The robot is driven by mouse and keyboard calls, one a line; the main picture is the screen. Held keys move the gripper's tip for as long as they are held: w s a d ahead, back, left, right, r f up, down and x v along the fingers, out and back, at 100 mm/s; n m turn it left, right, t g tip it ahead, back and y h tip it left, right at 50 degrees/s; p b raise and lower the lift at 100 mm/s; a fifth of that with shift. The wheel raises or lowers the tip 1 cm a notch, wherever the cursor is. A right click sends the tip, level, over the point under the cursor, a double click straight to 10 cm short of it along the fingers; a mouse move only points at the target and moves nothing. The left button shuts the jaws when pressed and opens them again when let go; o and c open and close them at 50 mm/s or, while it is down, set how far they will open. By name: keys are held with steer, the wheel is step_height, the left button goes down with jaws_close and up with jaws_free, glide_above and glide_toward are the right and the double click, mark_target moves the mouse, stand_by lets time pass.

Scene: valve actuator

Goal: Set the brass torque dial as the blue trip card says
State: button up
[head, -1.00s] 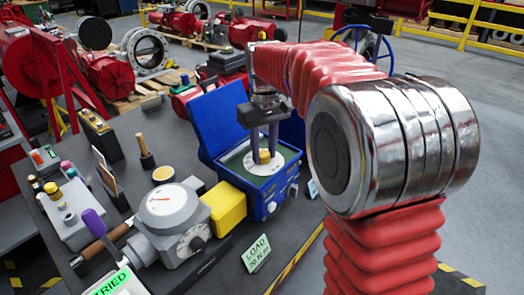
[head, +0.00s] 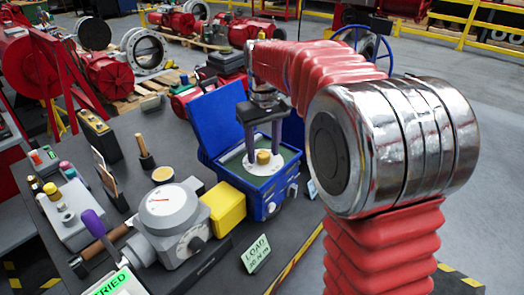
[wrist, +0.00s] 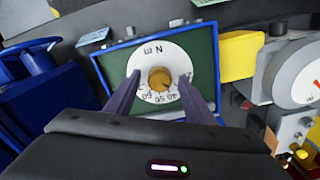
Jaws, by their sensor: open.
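The brass torque dial (head: 263,157) is a round knob at the centre of a white numbered plate on the green panel of an open blue box (head: 236,181). In the wrist view the knob (wrist: 161,79) sits amid the plate's scale, with 40, 50 and 60 on the near side. My gripper (head: 263,155) points down over the plate. Its two dark fingers are open, one on each side of the knob, with gaps visible. A small bluish card (head: 312,188) stands right of the box, partly hidden by my arm; its writing is unreadable.
A pale green LOAD card (head: 256,253) stands in front of the box; its number is blurred. A yellow block (head: 224,204) and a grey gauge unit (head: 170,220) stand close left of the box. The raised blue lid (head: 215,118) is behind.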

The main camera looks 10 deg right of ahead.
step_height(320, 180, up, 13)
steer(key=shift+r, duration=0.15)
stand_by(0.4)
steer(key=m+t, duration=0.1)
glide_above(263, 154)
step_height(263, 154, down, 6)
steer(key=shift+f, duration=0.1)
steer(key=s+f+t, duration=0.2)
steer(key=s+f, duration=0.1)
steer(key=s, duration=1)
steer(key=s+f+m+t, duration=0.1)
steer(key=s+f, duration=0.3)
steer(key=s, duration=0.9)
steer(key=shift+a+f+m+t, duration=0.2)
steer(key=shift+a+m+t, duration=0.1)
steer(key=shift+t, duration=0.5)
